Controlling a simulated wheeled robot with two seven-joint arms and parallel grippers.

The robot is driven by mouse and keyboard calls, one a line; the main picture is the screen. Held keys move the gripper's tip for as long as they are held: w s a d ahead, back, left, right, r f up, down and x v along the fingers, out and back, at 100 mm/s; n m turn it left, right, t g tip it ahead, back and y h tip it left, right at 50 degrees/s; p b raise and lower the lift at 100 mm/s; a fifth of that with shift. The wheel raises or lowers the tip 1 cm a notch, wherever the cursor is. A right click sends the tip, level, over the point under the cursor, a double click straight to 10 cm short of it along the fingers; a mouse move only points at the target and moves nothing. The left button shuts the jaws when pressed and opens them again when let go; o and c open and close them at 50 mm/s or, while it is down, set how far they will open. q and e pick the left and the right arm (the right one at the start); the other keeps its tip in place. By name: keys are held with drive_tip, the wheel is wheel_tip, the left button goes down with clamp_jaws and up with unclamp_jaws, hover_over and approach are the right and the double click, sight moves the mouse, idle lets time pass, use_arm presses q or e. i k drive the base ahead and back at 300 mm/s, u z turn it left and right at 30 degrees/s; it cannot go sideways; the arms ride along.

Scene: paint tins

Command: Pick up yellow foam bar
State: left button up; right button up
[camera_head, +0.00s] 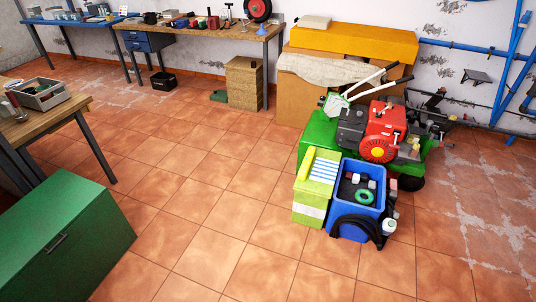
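A small bright yellow bar (306,163) lies along the left side of the top of a lime-green and white box (311,207), beside blue-and-white striped material. It is probably the foam bar, though its material is too small to tell. A much larger orange-yellow block (355,40) lies across the top of the cardboard boxes by the back wall. Neither of my grippers is in view.
A blue crate (345,212) with mixed items, including a green ring, stands right of the lime box. A green and red machine (382,135) is behind them. A green cabinet (70,235) and a wooden table (45,125) stand at left. The tiled floor between is clear.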

sight(303, 173)
drive_tip(key=u, duration=0.8)
drive_tip(key=i, duration=1.85)
drive_tip(key=z, duration=0.4)
drive_tip(key=i, duration=1.1)
drive_tip(key=z, duration=1.15)
